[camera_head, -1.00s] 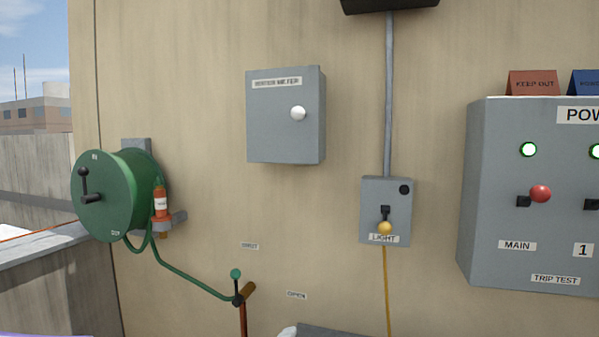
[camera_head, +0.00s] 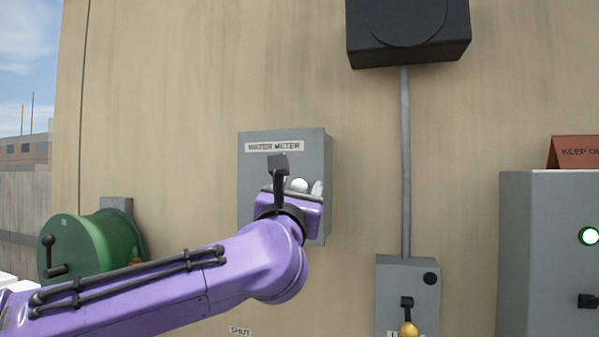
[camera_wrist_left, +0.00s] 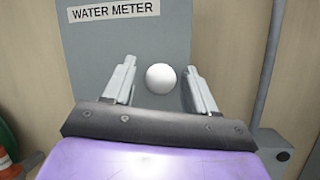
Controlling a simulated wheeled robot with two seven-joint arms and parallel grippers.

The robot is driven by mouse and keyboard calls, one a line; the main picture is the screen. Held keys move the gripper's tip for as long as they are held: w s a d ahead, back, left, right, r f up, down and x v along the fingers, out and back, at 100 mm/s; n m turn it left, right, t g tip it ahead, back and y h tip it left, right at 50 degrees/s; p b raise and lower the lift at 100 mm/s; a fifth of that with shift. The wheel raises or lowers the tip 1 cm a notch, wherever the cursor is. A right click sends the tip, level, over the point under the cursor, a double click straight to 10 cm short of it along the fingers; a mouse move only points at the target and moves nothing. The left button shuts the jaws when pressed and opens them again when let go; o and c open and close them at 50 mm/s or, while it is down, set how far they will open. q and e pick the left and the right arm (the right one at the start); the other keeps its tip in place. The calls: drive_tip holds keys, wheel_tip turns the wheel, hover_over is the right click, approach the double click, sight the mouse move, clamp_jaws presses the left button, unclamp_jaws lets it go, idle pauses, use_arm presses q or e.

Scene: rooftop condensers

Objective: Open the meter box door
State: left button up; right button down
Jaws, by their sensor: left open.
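The grey meter box (camera_head: 255,165) labelled "WATER METER" is fixed to the beige wall, its door shut. Its round white knob (camera_head: 299,185) is partly hidden behind my left gripper (camera_head: 298,188) in the head view. In the left wrist view the door (camera_wrist_left: 90,50) fills the upper middle, and the knob (camera_wrist_left: 161,78) lies between the two open fingers of my left gripper (camera_wrist_left: 160,84). The fingers stand on either side of the knob, with a gap at each side. Whether they reach level with it in depth I cannot tell. My right gripper is not in view.
A green hose reel (camera_head: 90,245) is on the wall at the lower left. A light switch box (camera_head: 400,285) and a grey conduit (camera_head: 405,160) are to the right, with a black box (camera_head: 408,30) above. A grey power cabinet (camera_head: 540,260) stands at the far right.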

use_arm(q)
drive_tip(key=shift+w, duration=0.7)
drive_tip(key=shift+s+r, duration=0.3)
drive_tip(key=shift+s, duration=0.45)
drive_tip(key=shift+w, duration=0.1)
drive_tip(key=c, duration=1)
drive_tip(key=shift+f, duration=0.1)
clamp_jaws()
drive_tip(key=shift+a+f+m+h, duration=0.15)
drive_tip(key=shift+m+h, duration=0.15)
drive_tip(key=shift+h, duration=0.3)
